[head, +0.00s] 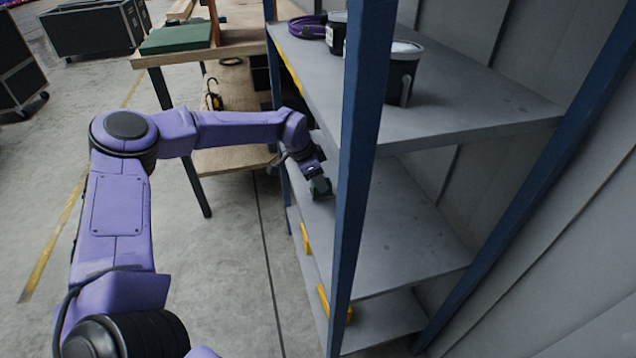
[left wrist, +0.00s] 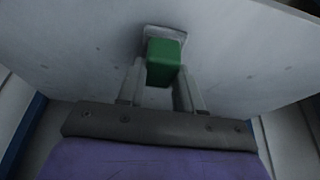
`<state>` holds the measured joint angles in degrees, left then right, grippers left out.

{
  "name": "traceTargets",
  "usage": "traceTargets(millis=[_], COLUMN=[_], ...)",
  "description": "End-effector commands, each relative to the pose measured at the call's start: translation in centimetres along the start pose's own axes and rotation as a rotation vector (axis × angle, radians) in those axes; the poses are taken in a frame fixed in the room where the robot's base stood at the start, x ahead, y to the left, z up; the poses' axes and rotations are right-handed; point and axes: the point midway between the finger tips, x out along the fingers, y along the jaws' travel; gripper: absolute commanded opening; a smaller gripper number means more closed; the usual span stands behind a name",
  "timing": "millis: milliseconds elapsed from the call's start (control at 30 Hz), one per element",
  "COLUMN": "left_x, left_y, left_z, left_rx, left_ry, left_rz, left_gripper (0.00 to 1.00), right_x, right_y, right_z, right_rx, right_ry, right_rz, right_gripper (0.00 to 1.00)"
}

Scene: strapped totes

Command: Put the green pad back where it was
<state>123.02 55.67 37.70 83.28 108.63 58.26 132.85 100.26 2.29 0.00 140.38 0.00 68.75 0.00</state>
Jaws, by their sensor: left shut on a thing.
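The green pad (left wrist: 163,62), a small block, is between the two fingers of my left gripper (left wrist: 160,88) in the left wrist view. In the head view my left gripper (head: 318,186) is inside the blue-posted rack, at the middle shelf (head: 400,235). It is shut on the green pad (head: 321,187), of which only a small dark green part shows. A pale patch (left wrist: 168,32) borders the pad's far end against a grey surface. I cannot tell whether the pad touches that surface. My right gripper is not in view.
A blue post (head: 360,130) stands close to the right of my left gripper. The upper shelf (head: 470,105) overhead holds black tubs (head: 403,70) and a purple coil (head: 307,27). A wooden table (head: 235,45) with a flat green mat (head: 176,38) stands behind my arm.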

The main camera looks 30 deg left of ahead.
Motion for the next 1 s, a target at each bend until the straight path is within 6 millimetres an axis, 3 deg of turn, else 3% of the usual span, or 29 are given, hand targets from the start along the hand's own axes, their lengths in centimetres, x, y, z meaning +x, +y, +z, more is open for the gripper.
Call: traceTargets(millis=[67,333,367,400,433,767,867,1000], left_x=[1.1,1.3,1.2,1.2,1.2,0.7,-0.9,-4.7], left_y=[0.0,0.0,0.0,0.0,0.0,0.0,0.0,0.0], left_z=[0.5,0.5,0.5,0.5,0.5,0.4,0.3,0.2], left_rx=[-0.001,0.0,0.0,0.0,0.0,-0.001,0.0,-0.001], left_ry=[-0.001,0.0,0.0,0.0,0.0,0.001,0.003,0.007], left_rz=[0.001,0.0,0.0,0.0,0.0,-0.001,-0.002,-0.003], left_gripper=[0.0,0.0,0.42,0.55,0.61,0.61,0.61,0.61], right_x=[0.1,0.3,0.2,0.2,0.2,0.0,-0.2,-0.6], right_y=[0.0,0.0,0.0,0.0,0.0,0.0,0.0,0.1], right_z=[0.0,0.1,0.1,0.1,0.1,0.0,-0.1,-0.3], right_rx=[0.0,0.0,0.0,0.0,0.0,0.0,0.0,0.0], right_ry=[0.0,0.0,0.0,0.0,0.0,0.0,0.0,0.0], right_rz=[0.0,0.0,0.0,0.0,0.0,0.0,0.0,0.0], right_gripper=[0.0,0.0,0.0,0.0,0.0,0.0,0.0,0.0])
